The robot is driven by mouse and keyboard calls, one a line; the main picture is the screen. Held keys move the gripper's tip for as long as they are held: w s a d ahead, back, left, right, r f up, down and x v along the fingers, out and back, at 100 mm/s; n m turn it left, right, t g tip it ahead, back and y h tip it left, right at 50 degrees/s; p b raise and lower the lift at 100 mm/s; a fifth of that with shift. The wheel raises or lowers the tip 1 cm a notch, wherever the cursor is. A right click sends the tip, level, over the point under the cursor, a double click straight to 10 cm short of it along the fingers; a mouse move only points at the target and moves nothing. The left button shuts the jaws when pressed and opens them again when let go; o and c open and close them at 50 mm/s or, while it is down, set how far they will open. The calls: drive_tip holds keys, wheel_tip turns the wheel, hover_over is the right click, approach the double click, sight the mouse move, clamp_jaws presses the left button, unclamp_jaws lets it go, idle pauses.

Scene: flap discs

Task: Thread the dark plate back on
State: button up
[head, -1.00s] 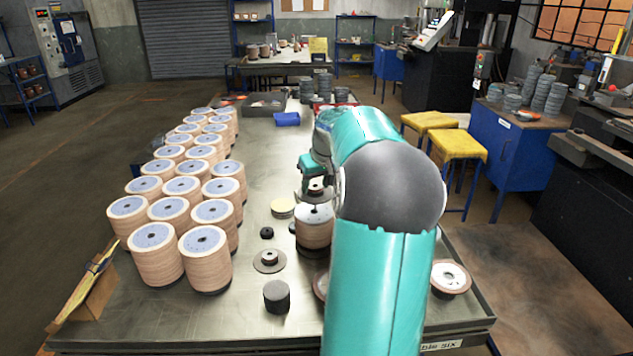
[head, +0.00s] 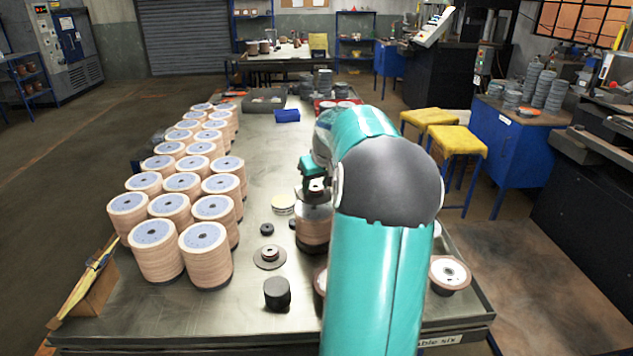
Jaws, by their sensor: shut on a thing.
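My gripper (head: 314,182) is above a stack of tan discs (head: 313,232) near the middle of the table. It is shut on a small dark piece (head: 317,192), which looks like the dark plate, right at the top of the stack. Whether the piece touches the stack or sits around its central post cannot be told. My teal arm hides the right side of the stack and most of the fingers.
Rows of disc stacks (head: 183,185) fill the table's left side. In front lie a dark flanged piece (head: 269,257), a black cylinder (head: 277,294) and a small black knob (head: 267,229). Bare metal tabletop (head: 262,155) shows behind.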

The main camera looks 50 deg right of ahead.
drive_tip(key=shift+f, duration=0.8)
idle(0.4)
drive_tip(key=shift+f, duration=1.3)
drive_tip(key=o, duration=1.4)
drive_tip(key=shift+c, duration=0.2)
drive_tip(key=v, duration=1.4)
drive_tip(key=shift+w, duration=0.15)
